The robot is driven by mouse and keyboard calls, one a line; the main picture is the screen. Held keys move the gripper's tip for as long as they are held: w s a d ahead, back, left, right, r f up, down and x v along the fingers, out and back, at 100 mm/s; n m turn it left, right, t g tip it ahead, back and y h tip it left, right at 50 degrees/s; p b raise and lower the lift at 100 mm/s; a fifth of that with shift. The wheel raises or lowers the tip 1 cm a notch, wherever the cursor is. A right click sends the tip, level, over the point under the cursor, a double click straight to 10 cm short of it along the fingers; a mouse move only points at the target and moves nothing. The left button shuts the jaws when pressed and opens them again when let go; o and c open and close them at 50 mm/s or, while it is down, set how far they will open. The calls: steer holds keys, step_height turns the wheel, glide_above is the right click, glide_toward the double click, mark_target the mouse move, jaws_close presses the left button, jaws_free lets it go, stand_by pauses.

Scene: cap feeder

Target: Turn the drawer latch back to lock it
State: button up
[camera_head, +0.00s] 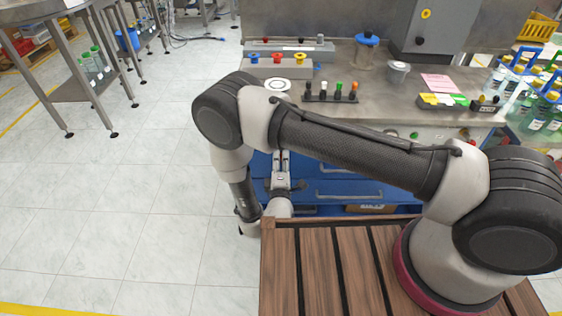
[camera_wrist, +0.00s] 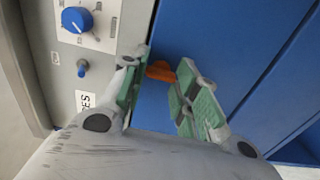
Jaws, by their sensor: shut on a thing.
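The orange drawer latch (camera_wrist: 160,71) shows in the wrist view against the blue drawer front (camera_wrist: 215,40). My gripper (camera_wrist: 164,66) has its two green-padded fingers on either side of the latch and is shut on it. The fingers and pads hide part of the latch, so its exact angle is hard to tell. In the head view the blue drawers (camera_head: 345,188) sit under the workbench, and my arm hides much of them. The latch cannot be made out there.
A grey panel with a blue knob (camera_wrist: 76,20) and a small blue switch (camera_wrist: 83,68) is left of the drawer. The workbench top (camera_head: 330,75) holds a rack of caps (camera_head: 331,92) and a blue-lidded jar (camera_head: 366,52).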

stand_by(0.5)
steer(key=o, duration=1)
